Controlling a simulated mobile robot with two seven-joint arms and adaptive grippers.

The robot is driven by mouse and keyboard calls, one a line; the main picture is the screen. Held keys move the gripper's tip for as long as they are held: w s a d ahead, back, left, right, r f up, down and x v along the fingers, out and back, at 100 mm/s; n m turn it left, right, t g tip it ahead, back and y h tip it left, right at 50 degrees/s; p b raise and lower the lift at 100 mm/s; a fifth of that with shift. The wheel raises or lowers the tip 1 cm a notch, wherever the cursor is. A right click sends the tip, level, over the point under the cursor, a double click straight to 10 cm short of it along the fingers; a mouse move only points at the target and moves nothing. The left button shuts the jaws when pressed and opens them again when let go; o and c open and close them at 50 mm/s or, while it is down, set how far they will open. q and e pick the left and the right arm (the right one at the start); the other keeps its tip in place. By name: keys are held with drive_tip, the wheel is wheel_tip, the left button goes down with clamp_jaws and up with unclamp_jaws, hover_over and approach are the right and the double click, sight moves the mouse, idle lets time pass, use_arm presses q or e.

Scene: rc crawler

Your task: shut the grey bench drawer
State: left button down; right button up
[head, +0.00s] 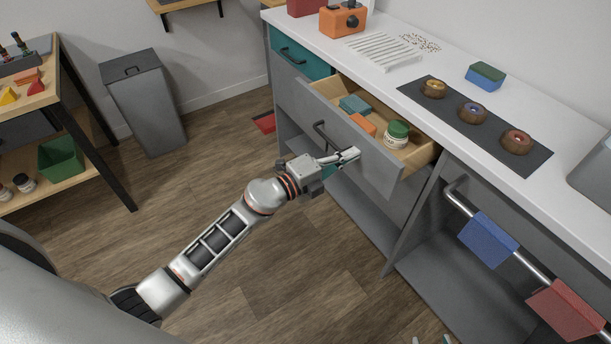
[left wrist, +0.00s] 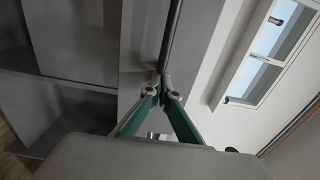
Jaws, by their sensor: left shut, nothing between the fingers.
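The grey bench drawer (head: 372,163) is pulled open under the white countertop. Its wooden inside shows, holding a teal block (head: 355,104), an orange block (head: 363,125) and a green-lidded jar (head: 396,133). A dark bar handle (head: 324,137) is on its front. My left gripper (head: 352,156) is shut and empty, its fingertips at the drawer front, right of the handle. In the left wrist view the closed tips (left wrist: 163,88) are close to the end of a dark bar (left wrist: 171,40); I cannot tell whether they touch. My right gripper (head: 431,341) shows only two separated tips at the bottom edge.
A teal drawer (head: 300,57) is at the bench's far left. A rail with blue (head: 488,240) and red (head: 565,308) cloths is at the right. The countertop (head: 448,68) carries a drying rack, donuts on a dark mat and a sponge.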

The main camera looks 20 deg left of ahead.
use_arm(q)
drive_tip(key=b, duration=0.1)
approach(392, 133)
drive_tip(key=x, duration=0.2)
drive_tip(key=f+x, duration=0.1)
drive_tip(key=x, duration=0.1)
drive_tip(key=shift+d, duration=0.15)
drive_tip(key=b+x, duration=0.1)
drive_tip(key=x, duration=0.4)
drive_tip(key=shift+w, duration=0.1)
drive_tip(key=shift+w+d+r, duration=0.1)
drive_tip(key=shift+w+d, duration=0.15)
drive_tip(key=shift+w, duration=0.15)
drive_tip(key=shift+r, duration=0.2)
use_arm(e)
drive_tip(key=shift+w+a+r, duration=0.2)
drive_tip(key=shift+w+a, duration=0.15)
drive_tip(key=shift+w, duration=0.2)
use_arm(q)
drive_tip(key=shift+r, duration=0.1)
use_arm(e)
drive_tip(key=shift+s, duration=0.1)
drive_tip(key=shift+a, duration=0.1)
